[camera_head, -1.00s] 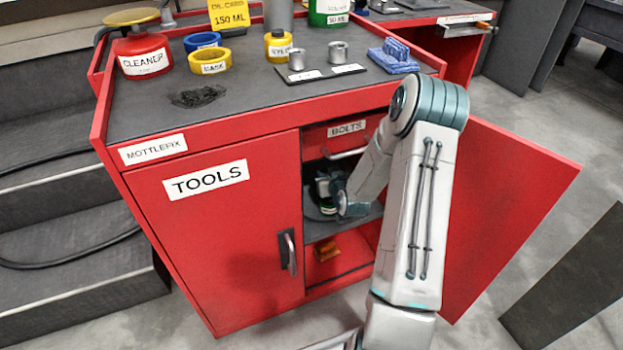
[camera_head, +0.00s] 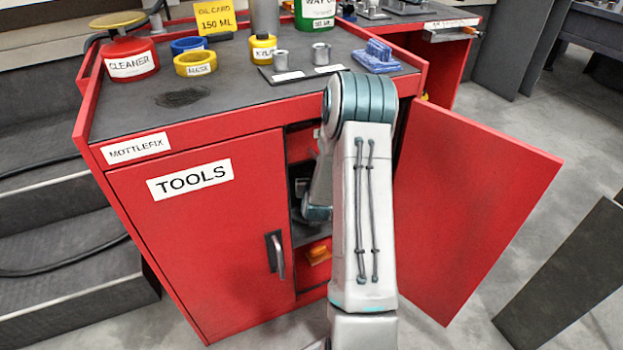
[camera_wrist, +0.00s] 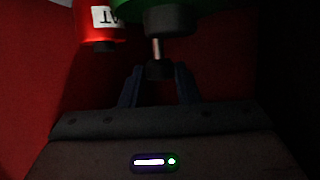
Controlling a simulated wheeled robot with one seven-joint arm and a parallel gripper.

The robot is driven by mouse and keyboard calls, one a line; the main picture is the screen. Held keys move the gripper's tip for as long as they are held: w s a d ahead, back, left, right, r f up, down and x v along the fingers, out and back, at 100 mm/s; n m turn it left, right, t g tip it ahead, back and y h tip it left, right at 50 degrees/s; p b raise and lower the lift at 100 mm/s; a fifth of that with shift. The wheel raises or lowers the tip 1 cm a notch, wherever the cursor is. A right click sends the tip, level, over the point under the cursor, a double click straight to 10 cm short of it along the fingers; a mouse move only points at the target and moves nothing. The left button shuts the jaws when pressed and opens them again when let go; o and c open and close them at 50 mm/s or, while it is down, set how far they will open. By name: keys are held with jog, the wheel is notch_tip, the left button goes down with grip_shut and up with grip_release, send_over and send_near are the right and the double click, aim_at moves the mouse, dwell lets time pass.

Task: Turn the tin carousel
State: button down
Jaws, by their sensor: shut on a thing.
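In the wrist view the fingers of my gripper (camera_wrist: 159,76) stand on either side of a dark knob (camera_wrist: 159,69) and are shut on it. A short shiny metal post (camera_wrist: 157,48) joins the knob to a dark round part (camera_wrist: 166,20). A green tin (camera_wrist: 150,5) shows at the top edge, and a red tin (camera_wrist: 97,30) with a white label is at its left. The carousel's full outline is not visible. In the head view my arm reaches into the open right side of the red cabinet and hides the gripper and most of the shelf.
The TOOLS door (camera_head: 210,235) is shut, with a handle at its right edge. The right door (camera_head: 475,215) stands wide open beside my arm. An orange object (camera_head: 319,252) lies on the lower shelf.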

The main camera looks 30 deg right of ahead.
jog(key=c, duration=1.1)
grip_release()
jog(key=p+v, duration=0.3)
jog(key=v, duration=1.1)
jog(key=shift+p, duration=0.35)
